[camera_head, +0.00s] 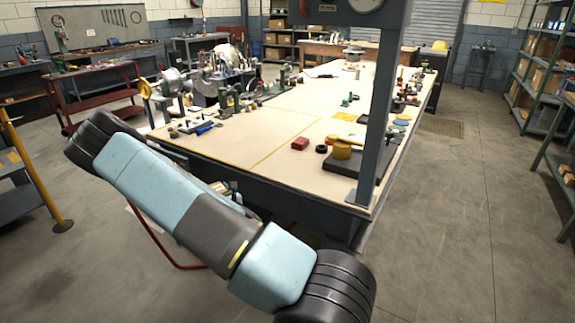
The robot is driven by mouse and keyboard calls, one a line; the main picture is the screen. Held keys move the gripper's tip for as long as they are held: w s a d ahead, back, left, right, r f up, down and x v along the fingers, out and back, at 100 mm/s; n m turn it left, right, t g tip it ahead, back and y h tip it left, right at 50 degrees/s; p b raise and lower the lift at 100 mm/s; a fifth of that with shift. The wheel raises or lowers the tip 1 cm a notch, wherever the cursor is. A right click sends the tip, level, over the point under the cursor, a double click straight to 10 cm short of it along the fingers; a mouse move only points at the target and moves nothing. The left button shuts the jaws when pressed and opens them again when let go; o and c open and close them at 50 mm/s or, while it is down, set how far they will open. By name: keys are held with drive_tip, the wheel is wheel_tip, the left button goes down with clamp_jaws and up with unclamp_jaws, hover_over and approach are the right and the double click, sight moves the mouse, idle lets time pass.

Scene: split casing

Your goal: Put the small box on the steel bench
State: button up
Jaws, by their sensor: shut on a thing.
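My arm crosses the front of the view, from the left middle down to the bottom centre. My gripper cannot be made out; the arm may hide it. A small patch of tan and dark parts (222,187) shows just behind the arm, against the front of the long bench; I cannot tell what it is. No small box can be identified for certain. A small red block (300,143) lies on the tan top of the long bench (285,118), which has a dark metal frame. A grey metal bench (20,207) stands at the left edge, partly cut off.
A dark upright post (378,110) rises from the long bench's near corner. A yellow post (35,175) stands at the left. A red cart (95,85) is behind it. Shelves with cartons (540,75) line the right. The floor to the right (460,220) is clear.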

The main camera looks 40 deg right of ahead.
drive_tip(key=shift+d, duration=0.35)
